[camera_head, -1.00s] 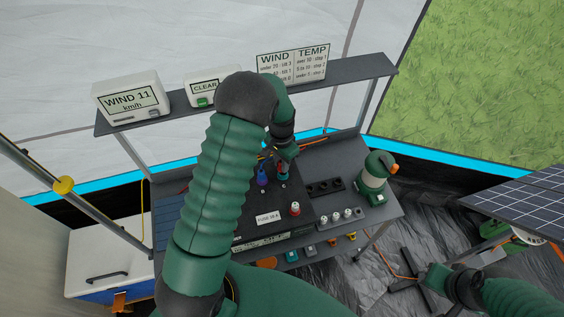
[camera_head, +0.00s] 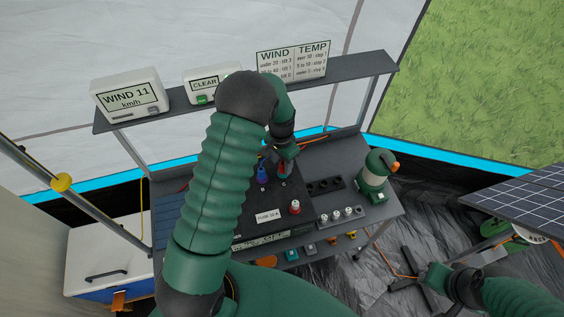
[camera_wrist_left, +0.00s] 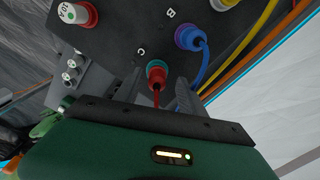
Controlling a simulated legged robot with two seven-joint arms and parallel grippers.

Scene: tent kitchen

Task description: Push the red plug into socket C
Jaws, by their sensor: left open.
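The red plug (camera_wrist_left: 156,78) with its red cable is at the teal-ringed socket C (camera_wrist_left: 152,65), beside the letter C on the dark panel. I cannot tell how deep it sits. The red plug also shows in the head view (camera_head: 284,170), partly under my left gripper (camera_head: 289,154). In the left wrist view, the fingers of my left gripper (camera_wrist_left: 157,92) are apart, one on each side of the red plug and cable. My right gripper (camera_head: 437,277) is at the lower right of the head view, away from the panel; its jaws are unclear.
A blue plug (camera_wrist_left: 190,39) with a blue cable sits at socket B close by. A red-and-white knob (camera_head: 295,207) stands on the panel (camera_head: 240,217). A shelf (camera_head: 230,92) crosses behind.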

